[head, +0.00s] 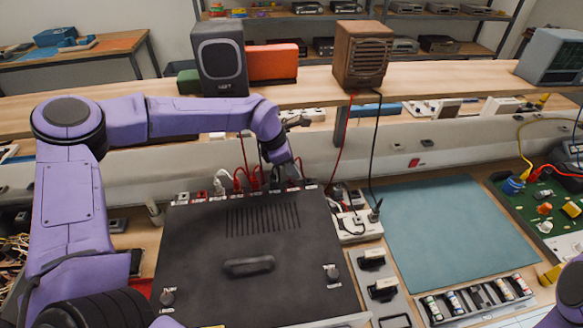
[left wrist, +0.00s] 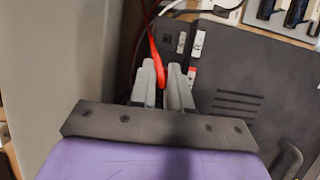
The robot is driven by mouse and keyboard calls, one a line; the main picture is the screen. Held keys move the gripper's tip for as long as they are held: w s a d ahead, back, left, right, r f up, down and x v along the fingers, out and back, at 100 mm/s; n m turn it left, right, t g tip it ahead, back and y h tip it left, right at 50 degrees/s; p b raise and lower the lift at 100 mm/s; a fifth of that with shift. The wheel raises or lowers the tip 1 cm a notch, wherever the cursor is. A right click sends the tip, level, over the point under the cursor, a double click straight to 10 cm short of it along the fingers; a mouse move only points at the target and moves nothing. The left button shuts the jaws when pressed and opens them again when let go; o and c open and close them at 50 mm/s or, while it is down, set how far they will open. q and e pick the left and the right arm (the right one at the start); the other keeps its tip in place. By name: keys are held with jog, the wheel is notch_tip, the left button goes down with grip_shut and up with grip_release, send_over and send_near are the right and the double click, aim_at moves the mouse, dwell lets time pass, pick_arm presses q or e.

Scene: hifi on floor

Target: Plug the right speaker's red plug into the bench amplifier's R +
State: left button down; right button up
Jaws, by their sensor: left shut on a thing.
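The bench amplifier (head: 205,250) is a dark flat box with labelled terminals along its far edge; red and pale plugs and leads crowd there. The brown right speaker (head: 362,50) stands on the shelf, with a red lead and a black lead hanging down. My left gripper (head: 283,170) is over the right part of the terminal row. In the left wrist view its fingers (left wrist: 163,85) are shut on a red plug (left wrist: 157,62), beside a white label marked R (left wrist: 198,42) on the amplifier edge. Whether the plug's tip is in a socket is hidden. My right gripper is out of view.
A dark grey speaker (head: 219,58) stands left on the shelf. A white power strip (head: 358,228) with plugs is right of the amplifier. A teal mat (head: 440,225) is clear. A green circuit board (head: 545,215) with yellow and red leads lies at the right.

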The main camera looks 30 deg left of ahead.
pick_arm(q)
jog(key=shift+s+f, duration=0.15)
jog(key=shift+f, duration=0.15)
jog(key=shift+r+p, duration=0.85)
jog(key=shift+r, duration=0.25)
jog(key=shift+r+p, duration=1.15)
jog(key=shift+r, duration=0.45)
jog(key=shift+f, duration=0.15)
